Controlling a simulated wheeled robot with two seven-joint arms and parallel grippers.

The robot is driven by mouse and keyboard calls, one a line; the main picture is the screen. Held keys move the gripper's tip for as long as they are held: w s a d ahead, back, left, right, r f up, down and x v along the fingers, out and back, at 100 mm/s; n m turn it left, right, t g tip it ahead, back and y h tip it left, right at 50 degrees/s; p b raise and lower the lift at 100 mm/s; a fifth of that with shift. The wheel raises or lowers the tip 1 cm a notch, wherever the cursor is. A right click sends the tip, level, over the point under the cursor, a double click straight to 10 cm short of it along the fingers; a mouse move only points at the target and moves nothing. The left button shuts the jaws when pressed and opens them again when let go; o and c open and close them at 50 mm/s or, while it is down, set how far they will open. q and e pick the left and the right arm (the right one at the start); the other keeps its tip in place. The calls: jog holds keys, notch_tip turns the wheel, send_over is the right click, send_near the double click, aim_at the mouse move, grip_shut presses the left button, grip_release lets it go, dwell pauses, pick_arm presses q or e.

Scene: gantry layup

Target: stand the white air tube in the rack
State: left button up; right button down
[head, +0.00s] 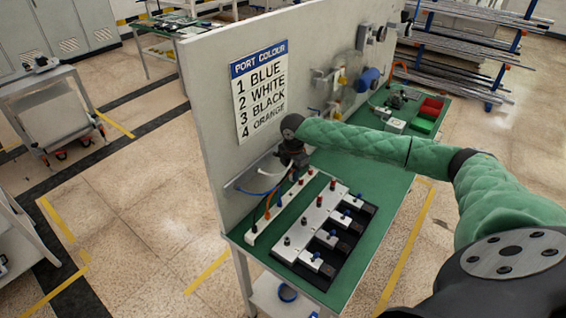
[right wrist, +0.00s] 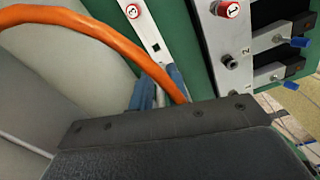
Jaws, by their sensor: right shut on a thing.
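My right gripper (head: 291,162) is low beside the upright panel, above the near-left part of the green bench. In the right wrist view its two blue fingers (right wrist: 158,88) are close together on something mostly hidden by the gripper body. An orange tube (right wrist: 88,25) arcs across that view and runs down at the fingers; I cannot clearly tell whether it is the held tube. In the head view a pale tube (head: 264,173) and a blue tube (head: 252,191) curve beside the gripper at the panel. My left gripper is not in view.
A white strip (right wrist: 150,28) with red numbered caps lies beside a metal manifold block (head: 312,221) with several blue-tipped fittings. The panel (head: 215,120) with a port colour sign (head: 260,92) stands close to the gripper. Red and green bins (head: 428,115) are at the bench's far end.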

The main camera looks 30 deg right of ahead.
jog(key=shift+w+r, duration=0.2)
jog(key=shift+w, duration=0.1)
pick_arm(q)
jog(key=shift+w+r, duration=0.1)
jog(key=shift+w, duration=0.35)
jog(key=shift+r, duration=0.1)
pick_arm(e)
jog(key=shift+w, duration=0.1)
jog(key=shift+f, duration=1.1)
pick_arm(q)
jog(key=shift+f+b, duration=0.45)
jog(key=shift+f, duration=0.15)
pick_arm(e)
notch_tip(320, 180, down, 4)
jog(key=shift+r, duration=0.1)
pick_arm(q)
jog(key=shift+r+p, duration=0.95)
jog(key=shift+p, duration=0.05)
